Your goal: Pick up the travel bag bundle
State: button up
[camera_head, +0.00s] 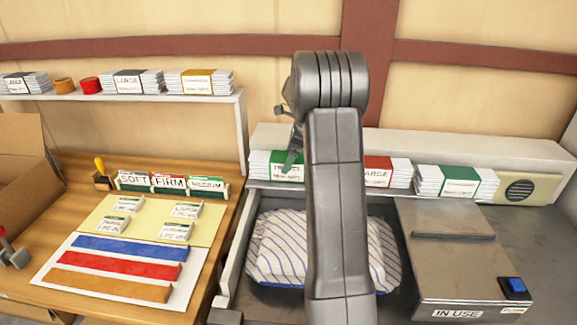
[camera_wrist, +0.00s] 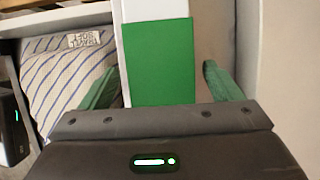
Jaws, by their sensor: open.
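A bundle of white bags with a green band (camera_head: 283,173) stands at the left end of the right-hand shelf; its label is partly covered and hard to read, so I cannot confirm that it is the travel bundle. In the wrist view its green band (camera_wrist: 160,50) and white upper part lie between my fingers. My gripper (camera_wrist: 160,68) is open, with one green finger on each side of the bundle. A gap shows on the right; contact on the left I cannot tell. In the head view my gripper (camera_head: 291,155) is at the bundle's front, partly hidden by my arm.
A red-banded bundle (camera_head: 378,171) and another green-banded bundle (camera_head: 460,182) stand farther right on the shelf. Below, a striped pillow (camera_head: 275,250) lies in a bay beside a metal cover (camera_head: 455,260). A wooden table (camera_head: 75,175) with cards and coloured strips is at left.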

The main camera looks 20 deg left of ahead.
jog(key=shift+x, duration=1.25)
jog(key=shift+w, duration=0.1)
jog(key=c, duration=1.3)
jog(key=shift+c, duration=0.3)
jog(key=shift+r, duration=0.1)
